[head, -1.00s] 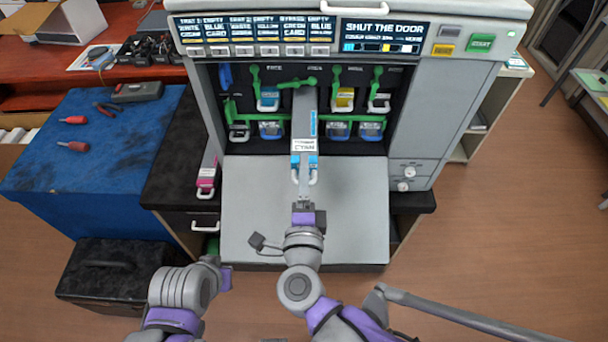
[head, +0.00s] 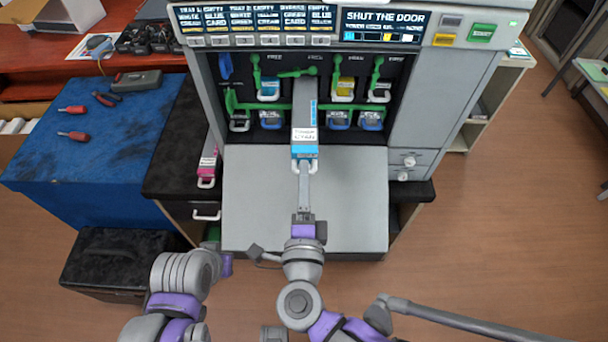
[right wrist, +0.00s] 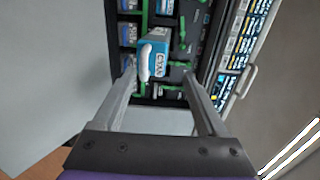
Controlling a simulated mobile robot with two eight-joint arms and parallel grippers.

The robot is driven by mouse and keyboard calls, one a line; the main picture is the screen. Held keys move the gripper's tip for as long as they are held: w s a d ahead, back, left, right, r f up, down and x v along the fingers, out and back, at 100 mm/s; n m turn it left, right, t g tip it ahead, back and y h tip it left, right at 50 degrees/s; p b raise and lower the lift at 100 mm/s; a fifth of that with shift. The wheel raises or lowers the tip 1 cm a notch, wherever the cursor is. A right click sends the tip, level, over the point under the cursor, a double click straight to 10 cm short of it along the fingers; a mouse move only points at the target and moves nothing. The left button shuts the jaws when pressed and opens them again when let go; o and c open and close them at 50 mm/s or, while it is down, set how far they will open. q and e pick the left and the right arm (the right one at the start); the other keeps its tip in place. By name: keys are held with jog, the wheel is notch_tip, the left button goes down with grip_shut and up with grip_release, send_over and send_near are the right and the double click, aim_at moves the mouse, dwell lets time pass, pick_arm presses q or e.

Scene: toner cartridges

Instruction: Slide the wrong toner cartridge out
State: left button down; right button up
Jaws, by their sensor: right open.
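The cyan-labelled toner cartridge (head: 305,135) sticks far out of the printer's middle bay over the lowered door (head: 260,200). Its rear end is hidden inside the printer. Its white handle (right wrist: 144,62) faces my right gripper (head: 305,180), which is open just in front of it. In the right wrist view the two fingers stand apart with the cartridge (right wrist: 157,58) beyond and between them. Other cartridges, including a yellow one (head: 345,88) and a blue one (head: 268,90), sit in the bays. My left arm shows at lower left, but its fingers do not show.
Green levers (head: 376,78) stand by the bays. The printer's screen (head: 385,25) reads "SHUT THE DOOR". A magenta cartridge (head: 208,165) lies on the black cabinet at left. A blue-topped bench (head: 60,165) holds screwdrivers and pliers. The lowered door is clear on both sides.

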jog(key=shift+s, duration=1.4)
